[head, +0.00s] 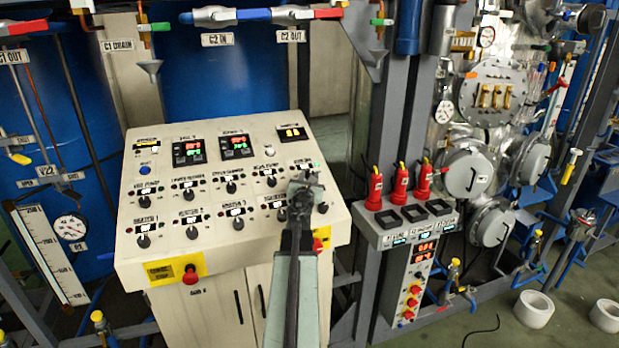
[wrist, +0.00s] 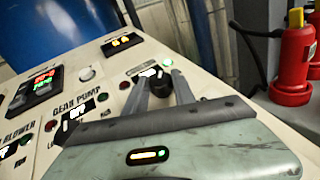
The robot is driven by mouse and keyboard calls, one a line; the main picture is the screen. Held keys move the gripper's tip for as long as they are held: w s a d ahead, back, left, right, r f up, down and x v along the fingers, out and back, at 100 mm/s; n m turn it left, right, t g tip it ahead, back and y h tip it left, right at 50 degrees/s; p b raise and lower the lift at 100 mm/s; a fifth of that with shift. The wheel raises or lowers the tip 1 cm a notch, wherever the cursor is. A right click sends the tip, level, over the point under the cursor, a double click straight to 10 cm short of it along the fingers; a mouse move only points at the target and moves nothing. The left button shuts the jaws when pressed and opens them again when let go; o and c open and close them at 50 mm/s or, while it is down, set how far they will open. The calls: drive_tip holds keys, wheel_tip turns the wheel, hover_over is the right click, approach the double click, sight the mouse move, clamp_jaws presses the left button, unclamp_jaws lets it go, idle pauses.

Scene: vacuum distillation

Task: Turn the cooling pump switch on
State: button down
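A cream control panel (head: 215,215) carries several black rotary switches with small lights and labels. My gripper (head: 304,190) is over the panel's upper right part in the head view. In the wrist view my gripper (wrist: 163,78) has its two fingers apart, one on each side of a black switch knob (wrist: 161,88). I cannot tell whether the fingers touch it. A small lit label (wrist: 147,72) lies just beyond the knob. The label's words are too small to read, and the knob is largely hidden by my gripper in the head view.
The gear pump switch (wrist: 88,107) sits to the left of my gripper. A red emergency button (head: 190,275) is on the panel's front. Red bottles (head: 374,188) with yellow tops stand on a grey stand to the right. Blue tanks (head: 220,75) stand behind the panel.

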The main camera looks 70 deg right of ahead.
drive_tip(key=shift+w+r+m+g+p, duration=0.2)
drive_tip(key=shift+m+g+p, duration=0.1)
drive_tip(key=shift+m+g, duration=0.3)
drive_tip(key=m+g+p, duration=0.1)
drive_tip(key=m+g, duration=0.1)
drive_tip(key=shift+w+d+g, duration=0.1)
drive_tip(key=shift+w+g, duration=0.05)
drive_tip(key=shift+g, duration=0.25)
drive_tip(key=shift+m+g+y+p, duration=0.3)
drive_tip(key=shift+m+g+p, duration=0.05)
drive_tip(key=shift+m+g, duration=0.6)
drive_tip(key=shift+f+m+g, duration=0.1)
drive_tip(key=shift+m+g, duration=0.15)
drive_tip(key=c, duration=1)
unclamp_jaws()
drive_tip(key=shift+c, duration=0.2)
